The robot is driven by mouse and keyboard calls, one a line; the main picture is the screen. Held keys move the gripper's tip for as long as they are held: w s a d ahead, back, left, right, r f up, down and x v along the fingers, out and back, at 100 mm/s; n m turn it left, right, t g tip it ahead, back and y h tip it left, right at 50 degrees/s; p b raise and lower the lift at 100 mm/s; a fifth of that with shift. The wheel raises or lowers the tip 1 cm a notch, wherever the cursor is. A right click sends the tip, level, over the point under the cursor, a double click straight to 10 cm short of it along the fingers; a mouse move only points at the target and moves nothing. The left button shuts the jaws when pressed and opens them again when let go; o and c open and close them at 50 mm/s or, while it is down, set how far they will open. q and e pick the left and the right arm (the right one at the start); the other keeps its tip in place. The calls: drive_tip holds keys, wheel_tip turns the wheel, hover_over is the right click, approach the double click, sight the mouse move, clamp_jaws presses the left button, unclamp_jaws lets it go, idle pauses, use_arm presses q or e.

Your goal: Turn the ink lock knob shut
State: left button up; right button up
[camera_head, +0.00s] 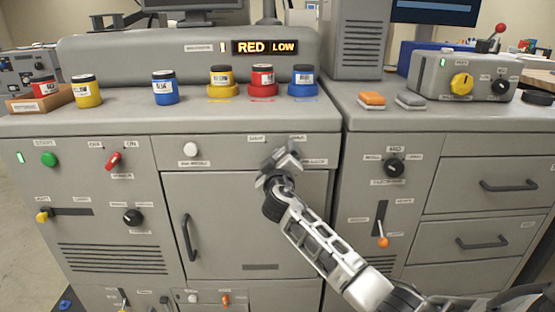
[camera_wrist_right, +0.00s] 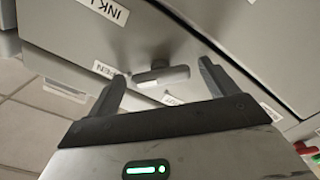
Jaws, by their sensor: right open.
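The ink lock knob (camera_wrist_right: 163,76) shows in the right wrist view as a grey knob with a bar-shaped grip on a grey panel. It lies between the two dark fingers of my right gripper (camera_wrist_right: 162,72), which is open around it. I cannot tell whether the fingers touch it. A label starting "INK L" and one that seems to read "OPEN" sit near it. In the head view my right gripper (camera_head: 285,158) is at the upper right of the middle cabinet front and hides the knob. My left gripper is not in view.
A white button (camera_head: 190,149) is left on the same panel, above a cabinet door with a black handle (camera_head: 189,238). A black dial (camera_head: 394,167) and an orange-tipped lever (camera_head: 383,241) are to the right. Several ink jars stand on top; a display (camera_head: 265,47) reads "RED LOW".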

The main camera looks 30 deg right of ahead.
drive_tip(key=c, duration=1)
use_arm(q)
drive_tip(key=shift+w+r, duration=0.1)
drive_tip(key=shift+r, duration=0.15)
